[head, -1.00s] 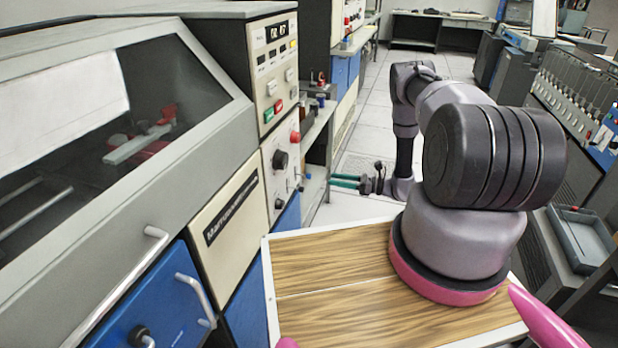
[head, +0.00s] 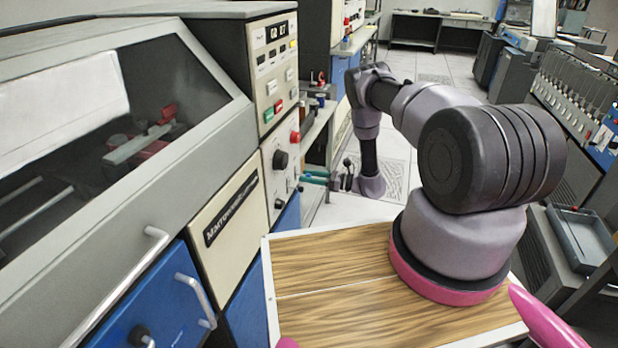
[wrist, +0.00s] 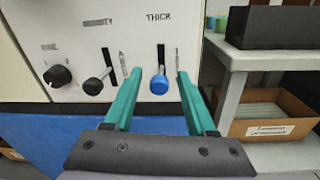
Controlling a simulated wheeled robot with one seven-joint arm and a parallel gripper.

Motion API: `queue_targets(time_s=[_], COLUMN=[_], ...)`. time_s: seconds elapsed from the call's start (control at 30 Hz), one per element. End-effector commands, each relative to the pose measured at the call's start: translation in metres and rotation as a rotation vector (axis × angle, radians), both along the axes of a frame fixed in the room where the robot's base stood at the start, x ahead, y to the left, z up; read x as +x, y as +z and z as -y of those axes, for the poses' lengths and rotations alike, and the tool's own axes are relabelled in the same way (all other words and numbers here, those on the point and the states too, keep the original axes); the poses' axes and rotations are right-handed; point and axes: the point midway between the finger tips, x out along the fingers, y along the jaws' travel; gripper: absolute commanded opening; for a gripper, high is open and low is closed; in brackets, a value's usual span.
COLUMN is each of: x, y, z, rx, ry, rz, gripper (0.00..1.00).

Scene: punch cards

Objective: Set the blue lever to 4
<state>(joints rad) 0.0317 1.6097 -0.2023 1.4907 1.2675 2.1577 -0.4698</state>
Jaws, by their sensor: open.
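The blue lever (wrist: 159,86) has a round blue knob and sits at the lower part of a dark vertical slot under the label THICK on the white panel. Scale marks beside the slot are too small to read. My gripper (wrist: 160,72) is open, with one teal finger on each side of the blue lever; the knob shows between them with a gap on both sides. I cannot tell whether the fingertips touch the panel. In the head view my gripper (head: 315,176) is at the machine's side, and I cannot make out the blue lever there.
Left of the blue lever are a black-knobbed lever (wrist: 94,86) in its own slot and a black rotary knob (wrist: 58,76). To the right stand a grey shelf (wrist: 245,60) and a cardboard box (wrist: 262,128). Open floor (head: 350,208) lies beside the machine in the head view.

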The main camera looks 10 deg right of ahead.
Motion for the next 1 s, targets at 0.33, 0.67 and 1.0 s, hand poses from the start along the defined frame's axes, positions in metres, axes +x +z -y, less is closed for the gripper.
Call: queue_targets(time_s=[0.33, 0.67, 1.0], x=[-0.0002, -0.0002, -0.0001], y=[0.0, 0.0, 0.0001], z=[0.0002, 0.0004, 0.0005], rx=[0.0, 0.0, 0.0], ry=[0.0, 0.0, 0.0], rz=[0.0, 0.0, 0.0], gripper=[0.0, 0.0, 0.0])
